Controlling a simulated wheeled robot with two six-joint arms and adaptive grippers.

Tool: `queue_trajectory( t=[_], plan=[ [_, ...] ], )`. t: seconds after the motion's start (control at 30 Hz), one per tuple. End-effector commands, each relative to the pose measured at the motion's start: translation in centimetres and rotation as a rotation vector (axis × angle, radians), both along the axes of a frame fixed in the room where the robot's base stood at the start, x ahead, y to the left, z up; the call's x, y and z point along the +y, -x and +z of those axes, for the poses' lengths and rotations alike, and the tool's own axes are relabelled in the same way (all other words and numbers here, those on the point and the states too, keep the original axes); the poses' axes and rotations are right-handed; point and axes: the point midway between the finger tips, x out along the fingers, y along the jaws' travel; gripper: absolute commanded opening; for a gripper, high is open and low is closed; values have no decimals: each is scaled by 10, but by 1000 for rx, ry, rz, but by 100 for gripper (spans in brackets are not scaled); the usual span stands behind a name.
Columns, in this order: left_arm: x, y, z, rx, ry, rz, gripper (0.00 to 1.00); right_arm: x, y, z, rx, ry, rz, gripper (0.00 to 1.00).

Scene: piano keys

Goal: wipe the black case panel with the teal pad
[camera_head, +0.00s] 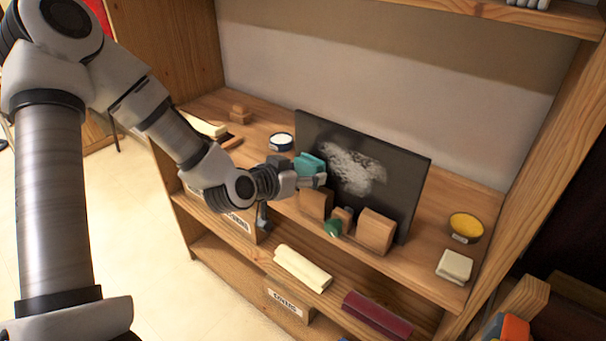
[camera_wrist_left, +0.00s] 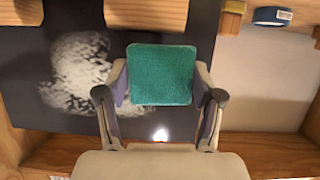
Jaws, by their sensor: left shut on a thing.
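The black case panel (camera_head: 402,172) stands upright, leaning back on the shelf, with a whitish powdery smudge (camera_head: 355,168) near its middle. In the left wrist view the panel (camera_wrist_left: 30,75) and its smudge (camera_wrist_left: 80,75) show behind the gripper. The teal pad (camera_head: 309,164) is in my left gripper (camera_head: 318,180), at the panel's left part beside the smudge. In the left wrist view my left gripper (camera_wrist_left: 160,95) is shut on the pad (camera_wrist_left: 160,75). I cannot tell if the pad touches the panel. My right gripper is not in view.
Wooden blocks (camera_head: 375,231) and a small green piece (camera_head: 332,227) stand in front of the panel. A yellow-filled bowl (camera_head: 466,226) and a folded cloth (camera_head: 454,266) are to the right. A blue-rimmed bowl (camera_head: 281,141) is at left.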

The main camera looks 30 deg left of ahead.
Motion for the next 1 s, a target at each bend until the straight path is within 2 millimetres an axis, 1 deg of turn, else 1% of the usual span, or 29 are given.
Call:
queue_trajectory(
  t=[0.83,0.93,1.0],
  plan=[
    [-2,-16,0,-1,-1,0,39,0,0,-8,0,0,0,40],
    [-7,-15,-2,0,-2,-2,39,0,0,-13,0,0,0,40],
    [-15,-15,-3,-1,-4,-3,39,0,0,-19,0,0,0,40]
  ],
)
